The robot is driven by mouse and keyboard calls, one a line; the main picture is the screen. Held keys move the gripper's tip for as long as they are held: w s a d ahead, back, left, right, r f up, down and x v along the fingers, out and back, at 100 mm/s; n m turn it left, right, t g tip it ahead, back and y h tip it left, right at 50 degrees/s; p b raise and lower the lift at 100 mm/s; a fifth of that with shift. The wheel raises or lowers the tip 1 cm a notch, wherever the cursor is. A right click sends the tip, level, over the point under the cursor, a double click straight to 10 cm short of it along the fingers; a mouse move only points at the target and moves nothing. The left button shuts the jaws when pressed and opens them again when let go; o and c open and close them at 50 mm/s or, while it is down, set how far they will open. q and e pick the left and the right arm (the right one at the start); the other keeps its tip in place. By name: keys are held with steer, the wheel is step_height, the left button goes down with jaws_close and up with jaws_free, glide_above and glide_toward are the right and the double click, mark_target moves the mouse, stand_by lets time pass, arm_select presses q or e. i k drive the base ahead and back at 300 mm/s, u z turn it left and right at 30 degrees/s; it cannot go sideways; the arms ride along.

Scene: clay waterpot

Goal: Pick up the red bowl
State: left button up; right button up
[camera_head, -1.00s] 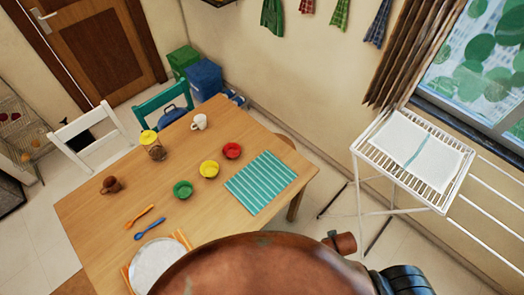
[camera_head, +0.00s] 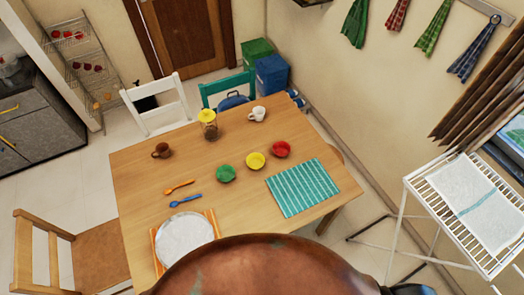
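The red bowl (camera_head: 281,149) stands upright on the wooden table, right of the yellow bowl (camera_head: 255,161) and just behind the striped teal mat. The green bowl (camera_head: 226,174) is further left in the same row. A large brown clay pot (camera_head: 265,270) fills the bottom middle of the view, close to my head, and hides the table's near part. A small dark part of my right gripper (camera_head: 407,289) shows at the pot's right edge; its fingers are hidden. I cannot tell whether it grips the pot. My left gripper is out of view. No gripper is near the red bowl.
On the table (camera_head: 137,190) are a teal mat (camera_head: 303,187), white plate (camera_head: 186,235), spoons, brown mug (camera_head: 161,150), yellow-lidded jar (camera_head: 209,125) and white mug (camera_head: 258,114). Chairs stand behind and left (camera_head: 95,262). A drying rack (camera_head: 432,190) stands right, with floor between.

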mark_target(281, 149)
steer(key=u, duration=2.1)
steer(key=k, duration=2.15)
steer(key=z, duration=0.75)
steer(key=i, duration=1.65)
steer(key=z, duration=0.2)
